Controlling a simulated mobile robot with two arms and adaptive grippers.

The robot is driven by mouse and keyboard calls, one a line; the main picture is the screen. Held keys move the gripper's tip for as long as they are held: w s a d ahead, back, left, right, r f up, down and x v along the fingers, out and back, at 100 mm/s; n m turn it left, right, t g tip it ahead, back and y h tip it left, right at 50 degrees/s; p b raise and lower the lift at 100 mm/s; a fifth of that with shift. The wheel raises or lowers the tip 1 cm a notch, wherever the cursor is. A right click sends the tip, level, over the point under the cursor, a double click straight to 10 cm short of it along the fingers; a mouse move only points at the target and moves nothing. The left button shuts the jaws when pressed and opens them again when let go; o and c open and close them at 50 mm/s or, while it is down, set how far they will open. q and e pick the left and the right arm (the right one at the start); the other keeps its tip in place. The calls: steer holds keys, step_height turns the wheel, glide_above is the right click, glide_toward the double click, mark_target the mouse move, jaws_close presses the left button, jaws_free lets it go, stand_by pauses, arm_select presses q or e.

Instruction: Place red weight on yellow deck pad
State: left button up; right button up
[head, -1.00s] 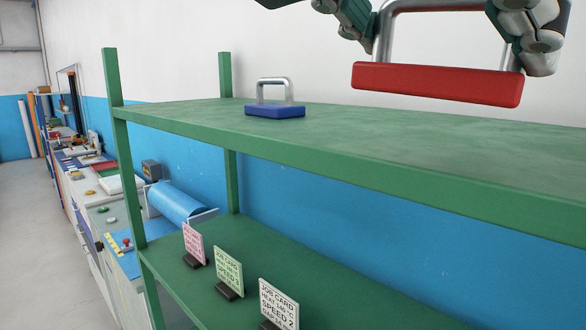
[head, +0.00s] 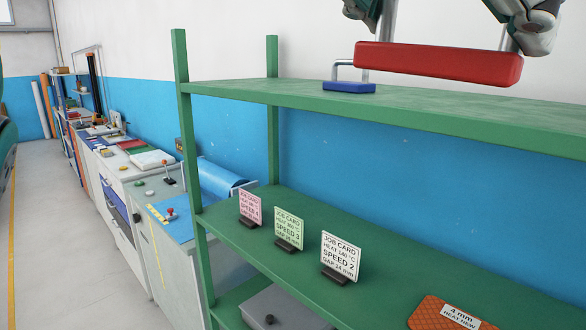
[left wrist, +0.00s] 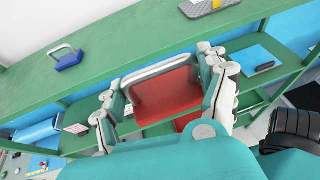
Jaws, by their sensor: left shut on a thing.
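The red weight (head: 437,64) is a red block with a grey loop handle, held in the air at the top right of the head view, in front of the green rack's upper shelf. My left gripper (head: 447,20) is shut on its handle, one finger at each end. The left wrist view shows the same gripper (left wrist: 162,84) around the handle, with the red block (left wrist: 168,98) beyond it. I cannot make out a yellow deck pad in either view. My right gripper is not in view.
A blue weight (head: 348,88) stands on the upper shelf (head: 420,104). The lower shelf (head: 390,270) holds several job cards (head: 341,256) and an orange pad (head: 447,312). A workbench (head: 190,222) stands left of the rack. Open floor (head: 70,235) lies at the far left.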

arm_select(q)
steer(key=shift+m+g+h, duration=0.3)
steer(key=shift+m+g, duration=0.1)
steer(key=shift+g, duration=0.1)
steer(key=w, duration=0.1)
steer(key=w+f, duration=0.1)
steer(key=w+d+f, duration=0.1)
steer(key=shift+w, duration=0.25)
steer(key=w+a+f+m+g, duration=0.1)
steer(key=w+a+f, duration=0.35)
steer(key=f, duration=0.25)
steer(key=w+a+f+m+g+h, duration=0.1)
steer(key=w+a+f, duration=0.35)
steer(key=f, duration=0.25)
steer(key=w+a+f+m+g, duration=0.1)
steer(key=w+a+f, duration=0.2)
steer(key=w+f, duration=0.3)
steer(key=s+a+f+n+t, duration=0.1)
steer(key=s+a+f, duration=0.1)
steer(key=a+f, duration=0.3)
steer(key=s+a+f+n+t+y, duration=0.1)
steer(key=a+f, duration=0.4)
steer(key=f, duration=0.9)
steer(key=s+a+f+n+t, duration=0.1)
steer(key=s+a+f, duration=0.2)
steer(key=f, duration=0.6)
steer(key=shift+s+a+f+n+t, duration=0.3)
steer(key=shift+a+f+t, duration=0.1)
steer(key=shift+a, duration=0.55)
steer(key=shift+a, duration=0.1)
